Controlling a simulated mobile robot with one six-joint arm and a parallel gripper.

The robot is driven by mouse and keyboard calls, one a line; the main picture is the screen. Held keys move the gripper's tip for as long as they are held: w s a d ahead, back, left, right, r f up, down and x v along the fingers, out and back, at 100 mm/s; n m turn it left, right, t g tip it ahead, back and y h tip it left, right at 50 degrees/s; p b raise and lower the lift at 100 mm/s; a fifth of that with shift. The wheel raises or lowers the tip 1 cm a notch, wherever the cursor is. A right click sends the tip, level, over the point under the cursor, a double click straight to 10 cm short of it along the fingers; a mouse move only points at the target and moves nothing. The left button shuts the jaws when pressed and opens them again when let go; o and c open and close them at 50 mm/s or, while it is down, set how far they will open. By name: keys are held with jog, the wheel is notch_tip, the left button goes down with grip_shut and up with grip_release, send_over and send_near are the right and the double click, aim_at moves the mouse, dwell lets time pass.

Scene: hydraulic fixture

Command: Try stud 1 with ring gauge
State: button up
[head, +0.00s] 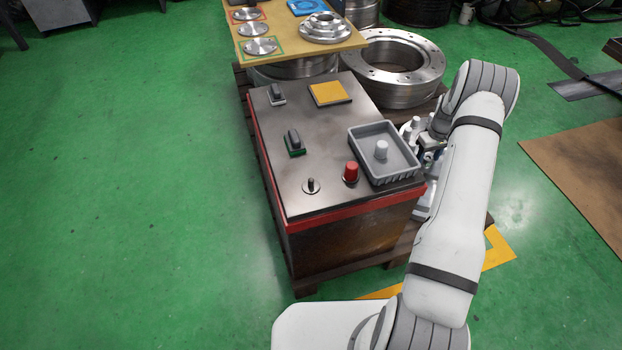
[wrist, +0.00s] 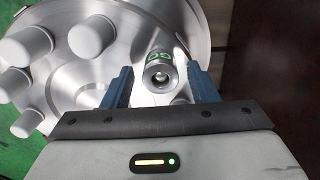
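In the wrist view, my gripper (wrist: 160,80) has its two blue fingers apart. A small metal cylinder marked GO in green, which looks like the ring gauge (wrist: 160,58), sits between and just beyond the fingertips, with a visible gap on each side. A pale spot shows in its bore; I cannot tell if that is a stud's end. Behind it is a round metal flange (wrist: 125,75) with several pale, round-ended studs (wrist: 92,37) at the left. I cannot tell which is stud 1. In the head view, my arm partly hides the flange fixture (head: 413,128).
A metal-topped cabinet (head: 235,349) is not what I point at; the cabinet top (head: 318,135) carries a grey tray (head: 358,150) holding a pale peg (head: 381,149), a red button (head: 351,171) and a yellow pad (head: 330,92). A large steel ring (head: 425,60) lies behind.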

jog(key=shift+o, duration=0.4)
jog(key=shift+r, duration=0.1)
notch_tip(320, 180, up, 8)
jog(key=p, duration=0.2)
jog(key=shift+a+r+p, duration=0.1)
jog(key=shift+p, duration=0.3)
jog(key=s+a+r+p, duration=0.4)
jog(key=a+r+p, duration=0.1)
jog(key=r, duration=0.7)
jog(key=s+a+r+m+t+p, duration=0.1)
jog(key=s+a+r+p, duration=0.3)
jog(key=r, duration=0.8)
jog(key=s+a+r+p, duration=0.3)
jog(key=a+r+p, duration=0.25)
jog(key=r, duration=0.65)
jog(key=s+a+r+m+p, duration=0.1)
jog(key=s+a+r+p, duration=0.4)
jog(key=s+r, duration=0.5)
jog(key=s+a+r+m+t+p, duration=0.1)
jog(key=s+a+r+p, duration=0.5)
jog(key=s, duration=0.8)
jog(key=shift+s+r+t+p, duration=0.25)
jog(key=shift+r+p, duration=0.95)
jog(key=shift+r, duration=0.9)
jog(key=shift+c, duration=0.2)
